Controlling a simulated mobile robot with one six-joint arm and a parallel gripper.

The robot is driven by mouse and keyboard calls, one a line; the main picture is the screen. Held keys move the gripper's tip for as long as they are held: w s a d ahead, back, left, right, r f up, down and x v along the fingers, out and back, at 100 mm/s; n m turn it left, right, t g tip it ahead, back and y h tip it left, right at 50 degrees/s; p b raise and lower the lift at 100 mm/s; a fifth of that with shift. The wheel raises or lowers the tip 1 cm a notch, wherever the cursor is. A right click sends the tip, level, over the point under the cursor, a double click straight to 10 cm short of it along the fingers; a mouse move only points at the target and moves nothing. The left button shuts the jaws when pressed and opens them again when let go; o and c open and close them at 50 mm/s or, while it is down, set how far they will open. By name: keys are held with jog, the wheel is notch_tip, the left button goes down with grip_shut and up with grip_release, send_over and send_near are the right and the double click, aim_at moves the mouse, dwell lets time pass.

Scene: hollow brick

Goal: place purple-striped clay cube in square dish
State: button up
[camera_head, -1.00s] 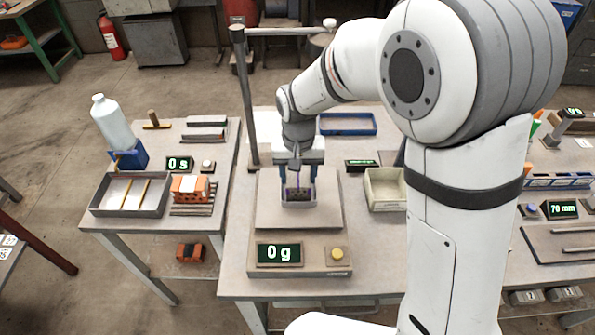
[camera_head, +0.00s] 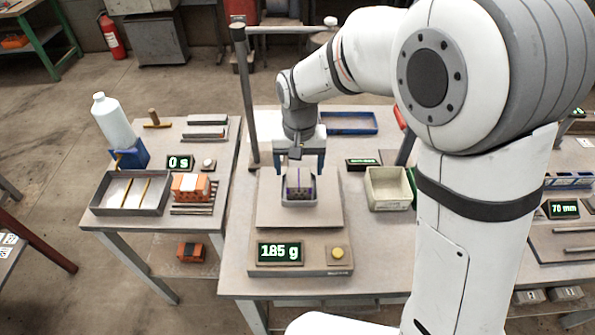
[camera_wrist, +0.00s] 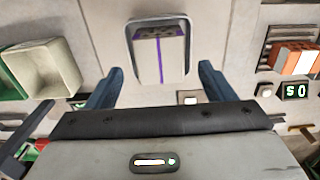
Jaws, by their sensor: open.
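The purple-striped clay cube (camera_head: 298,186) sits inside the small square dish (camera_head: 299,202) on the scale's plate. In the wrist view the cube (camera_wrist: 160,58) shows a purple stripe down its side and dark holes in one face, with the rim of the dish (camera_wrist: 131,38) around it. My gripper (camera_head: 299,170) is open and empty just above the cube. In the wrist view its two blue fingers stand apart, clear of the cube. The scale display (camera_head: 280,252) reads 185 g.
A cream bin (camera_head: 387,203) stands right of the scale plate (camera_head: 322,218). A blue tray (camera_head: 348,131) lies behind. A metal post (camera_head: 245,100) rises at the left of the scale. The left table holds a grey tray (camera_head: 96,202) and an orange brick (camera_head: 190,186).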

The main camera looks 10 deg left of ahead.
aim_at(300, 177)
notch_tip(300, 177, up, 10)
jog(key=shift+f, duration=0.25)
jog(key=s+d+r+m+t, duration=0.1)
jog(key=s+d, duration=0.1)
jog(key=d, duration=0.7)
jog(key=s+d+r+m+t, duration=0.1)
jog(key=s+d+r, duration=0.15)
jog(key=d, duration=0.55)
jog(key=s+d+f+t, duration=0.1)
jog(key=s+d+f, duration=0.2)
jog(key=s+d, duration=0.6)
jog(key=shift+s+d+f+m, duration=0.25)
jog(key=shift+d+f+m, duration=0.1)
jog(key=shift+m, duration=0.05)
